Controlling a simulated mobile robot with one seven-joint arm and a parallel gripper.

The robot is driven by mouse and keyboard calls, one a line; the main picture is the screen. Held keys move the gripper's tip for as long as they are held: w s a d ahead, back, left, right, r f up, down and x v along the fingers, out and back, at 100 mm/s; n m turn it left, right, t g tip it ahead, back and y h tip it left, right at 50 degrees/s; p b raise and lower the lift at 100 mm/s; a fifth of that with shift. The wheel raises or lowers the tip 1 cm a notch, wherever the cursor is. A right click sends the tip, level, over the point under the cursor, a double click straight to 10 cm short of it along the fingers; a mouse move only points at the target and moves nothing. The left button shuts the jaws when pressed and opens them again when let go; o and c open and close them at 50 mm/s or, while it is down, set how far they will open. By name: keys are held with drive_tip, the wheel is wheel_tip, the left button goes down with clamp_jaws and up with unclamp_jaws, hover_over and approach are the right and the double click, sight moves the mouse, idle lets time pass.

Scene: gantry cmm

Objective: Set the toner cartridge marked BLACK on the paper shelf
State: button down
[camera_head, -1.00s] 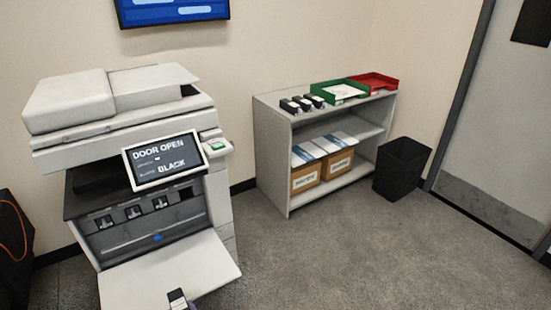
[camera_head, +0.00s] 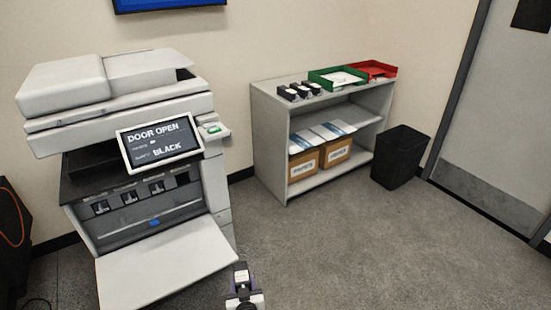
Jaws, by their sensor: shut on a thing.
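My gripper (camera_head: 243,291) is at the bottom edge of the view, just right of the printer's lowered door. It is shut on a dark toner cartridge (camera_head: 240,275) with a pale label. The label is too small to read, and the cartridge is partly hidden by the gripper. The paper shelf (camera_head: 268,150) is a grey open unit against the back wall, well ahead and to the right of my gripper. Three small dark cartridges (camera_head: 300,90) stand in a row on its top. Its middle board holds nothing I can make out; two labelled boxes with paper packs (camera_head: 320,153) sit lower down.
The printer (camera_head: 120,130) stands at the left with its front door (camera_head: 165,268) lowered; its screen (camera_head: 160,142) reads DOOR OPEN and BLACK. A green tray (camera_head: 338,79) and a red tray (camera_head: 376,69) lie on the shelf top. A black bin (camera_head: 400,158) stands right of the shelf. The floor between is clear.

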drive_tip(key=w+d+f+m+h+b, duration=0.1)
drive_tip(key=d+f, duration=0.4)
drive_tip(key=d, duration=0.5)
drive_tip(key=shift+w+d+m+h, duration=0.2)
drive_tip(key=shift+d+m+h, duration=0.15)
drive_tip(key=shift+m+h, duration=0.55)
